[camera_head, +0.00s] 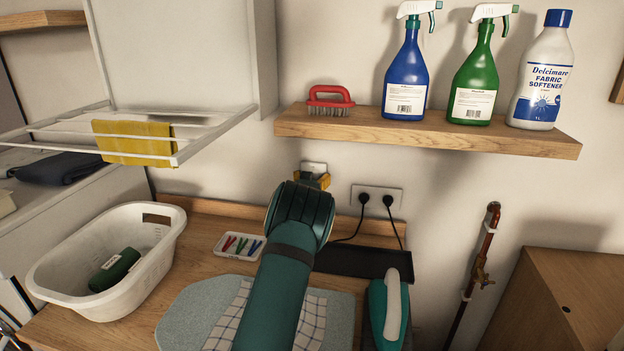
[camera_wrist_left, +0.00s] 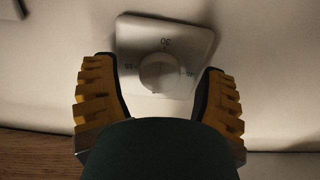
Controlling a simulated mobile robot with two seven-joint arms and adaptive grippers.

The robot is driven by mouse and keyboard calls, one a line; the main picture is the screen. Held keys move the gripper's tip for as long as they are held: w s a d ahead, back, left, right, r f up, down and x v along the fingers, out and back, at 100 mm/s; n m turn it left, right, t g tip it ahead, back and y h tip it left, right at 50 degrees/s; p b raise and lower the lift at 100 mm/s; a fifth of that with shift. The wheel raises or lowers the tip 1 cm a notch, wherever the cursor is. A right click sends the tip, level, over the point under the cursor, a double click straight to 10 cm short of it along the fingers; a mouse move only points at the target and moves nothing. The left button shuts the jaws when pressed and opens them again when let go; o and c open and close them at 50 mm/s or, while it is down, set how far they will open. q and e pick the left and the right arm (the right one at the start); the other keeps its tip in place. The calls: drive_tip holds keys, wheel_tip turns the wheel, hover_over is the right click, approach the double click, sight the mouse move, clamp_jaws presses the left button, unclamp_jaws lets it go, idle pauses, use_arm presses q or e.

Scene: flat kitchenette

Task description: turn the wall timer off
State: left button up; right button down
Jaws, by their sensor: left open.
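The wall timer (camera_head: 314,167) is a small pale plate on the wall above the worktop, mostly hidden behind my left gripper in the head view. In the left wrist view the timer plate (camera_wrist_left: 196,42) shows a round pale knob (camera_wrist_left: 160,73) with "30" above it and smaller numbers at its sides. My left gripper (camera_head: 312,179) is at the timer with its yellow fingers apart. In the left wrist view the fingers stand on either side of the knob. My right gripper is not in view.
A wooden shelf (camera_head: 430,134) with a red brush (camera_head: 330,99) and bottles juts out above. A socket (camera_head: 377,197) with two plugs is right of the timer. A white basket (camera_head: 60,262), a clip tray (camera_head: 238,247) and an iron (camera_head: 388,312) are below.

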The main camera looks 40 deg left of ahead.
use_arm(q)
clamp_jaws()
drive_tip(key=n+b, duration=0.3)
drive_tip(key=n, duration=0.9)
drive_tip(key=n+b, duration=0.4)
drive_tip(key=n, duration=0.7)
drive_tip(key=n+b, duration=0.4)
drive_tip(key=n, duration=0.8)
drive_tip(key=shift+r+n, duration=0.25)
drive_tip(key=shift+n, duration=0.35)
